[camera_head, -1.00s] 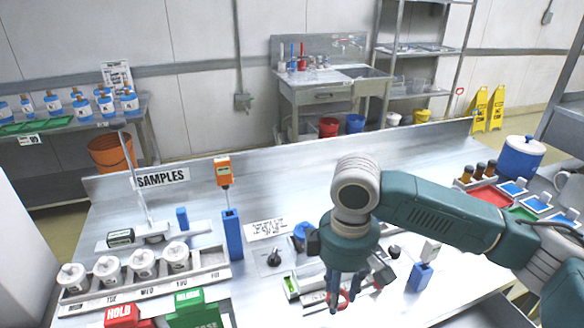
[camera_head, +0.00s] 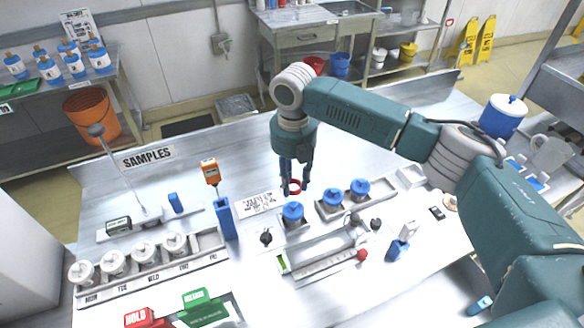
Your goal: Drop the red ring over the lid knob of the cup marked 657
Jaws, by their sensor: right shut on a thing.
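My right gripper (camera_head: 295,180) points down and is shut on the red ring (camera_head: 294,188), held at its fingertips. The ring hangs above the table, just above and behind the left blue-lidded cup (camera_head: 293,213) in the picture, apart from its lid. A middle blue-lidded cup (camera_head: 332,199) and a right blue-lidded cup (camera_head: 360,188) stand beside it in a row. The cups' markings are too small to read, so I cannot tell which is 657. My left gripper is not in view.
In front of the cups lies a long tray (camera_head: 322,264) with a red knob (camera_head: 362,255). A black knob (camera_head: 266,237) stands left of the cups. A blue holder (camera_head: 227,220) stands further left, near a rack of several white lidded cups (camera_head: 144,250).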

